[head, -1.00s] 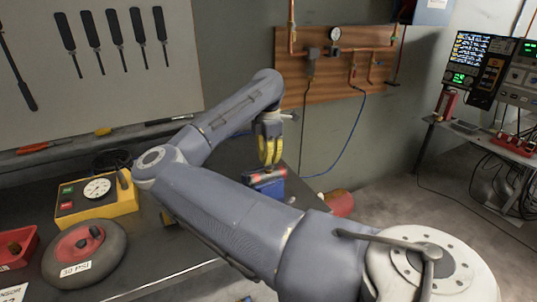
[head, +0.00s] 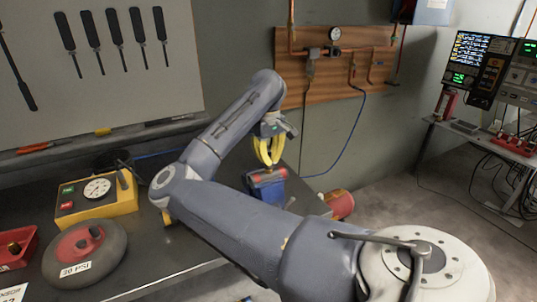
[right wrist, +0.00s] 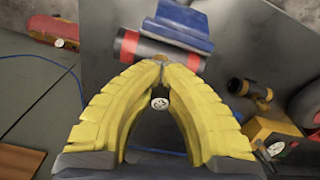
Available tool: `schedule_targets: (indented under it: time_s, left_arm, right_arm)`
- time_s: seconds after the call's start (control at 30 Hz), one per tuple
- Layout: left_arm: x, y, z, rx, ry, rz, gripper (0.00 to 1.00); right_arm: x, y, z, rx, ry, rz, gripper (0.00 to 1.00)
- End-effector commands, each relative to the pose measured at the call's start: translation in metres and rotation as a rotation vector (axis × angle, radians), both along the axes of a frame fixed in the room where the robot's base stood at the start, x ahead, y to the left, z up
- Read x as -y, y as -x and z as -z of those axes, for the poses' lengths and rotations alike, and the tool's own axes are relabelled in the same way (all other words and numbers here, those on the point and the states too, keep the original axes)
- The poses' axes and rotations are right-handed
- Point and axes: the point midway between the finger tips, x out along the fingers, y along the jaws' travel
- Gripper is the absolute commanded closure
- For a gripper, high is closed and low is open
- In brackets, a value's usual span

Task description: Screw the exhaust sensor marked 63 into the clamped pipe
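The pipe (head: 264,178), dark with red bands near its ends, lies clamped in the blue vise (head: 268,193) on the bench. In the right wrist view the pipe (right wrist: 146,47) crosses just beyond the fingertips, with the vise (right wrist: 182,27) behind it. My right gripper (head: 268,164) points down at the pipe's middle. Its yellow fingers meet at the tips around the slim sensor (right wrist: 160,103), whose round pale end faces the wrist camera. Its marking is too small to read. The sensor's lower end is hidden at the pipe's coppery opening, so its seating cannot be told. My left gripper is out of view.
A yellow gauge box (head: 97,193), a black wheel labelled in PSI (head: 84,254) and a red tray (head: 15,247) stand on the left of the bench. A red cylinder (head: 340,203) lies right of the vise. The grey wall is close behind.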

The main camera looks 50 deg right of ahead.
Motion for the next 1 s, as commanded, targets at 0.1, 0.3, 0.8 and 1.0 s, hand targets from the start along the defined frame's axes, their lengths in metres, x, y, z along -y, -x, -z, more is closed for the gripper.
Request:
schedule_targets:
  time_s: [0.1, 0.3, 0.8, 1.0]
  left_arm:
    - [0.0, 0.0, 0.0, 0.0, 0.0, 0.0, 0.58]
    - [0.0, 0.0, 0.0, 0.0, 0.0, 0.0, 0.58]
    - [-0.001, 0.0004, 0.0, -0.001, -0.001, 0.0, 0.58]
    - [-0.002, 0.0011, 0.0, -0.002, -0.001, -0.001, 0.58]
  right_arm:
    - [0.0004, -0.0004, -0.0015, 0.003, 0.003, 0.042, 1.0]
    - [0.0004, -0.0005, -0.0017, 0.004, 0.003, 0.048, 1.0]
    - [0.0001, -0.0002, -0.0006, 0.001, 0.0, 0.045, 0.69]
    - [0.0001, -0.001, -0.0097, 0.004, 0.001, 0.045, 0.69]
